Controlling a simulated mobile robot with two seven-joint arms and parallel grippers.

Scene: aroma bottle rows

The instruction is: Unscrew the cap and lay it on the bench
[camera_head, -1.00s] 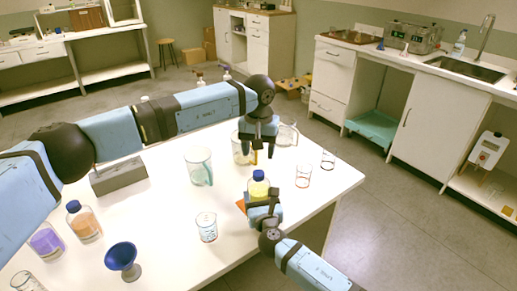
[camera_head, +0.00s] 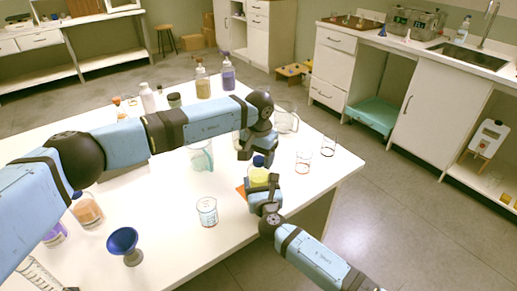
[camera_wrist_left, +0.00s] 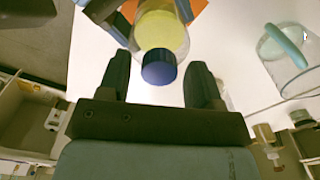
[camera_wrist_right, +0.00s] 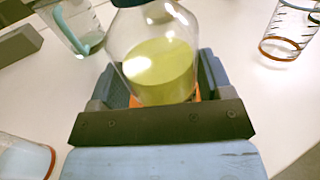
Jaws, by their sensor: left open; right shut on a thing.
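A clear bottle of yellow liquid (camera_head: 257,175) stands upright near the bench's right front edge; it fills the middle of the right wrist view (camera_wrist_right: 158,70). Its blue cap (camera_head: 259,161) is on the bottle neck and shows in the left wrist view (camera_wrist_left: 159,68). My right gripper (camera_head: 263,186) is shut on the bottle body. My left gripper (camera_wrist_left: 160,82) is open, its fingers either side of the cap and apart from it. The white bench (camera_head: 175,232) has bare surface in front of the bottle.
Beakers (camera_head: 207,211) stand near the front, with others (camera_head: 328,146) at the right. A blue funnel cup (camera_head: 123,244) and an orange-liquid bottle (camera_head: 87,211) stand at the left front. A jug (camera_head: 286,117) and several bottles (camera_head: 203,83) stand farther back.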

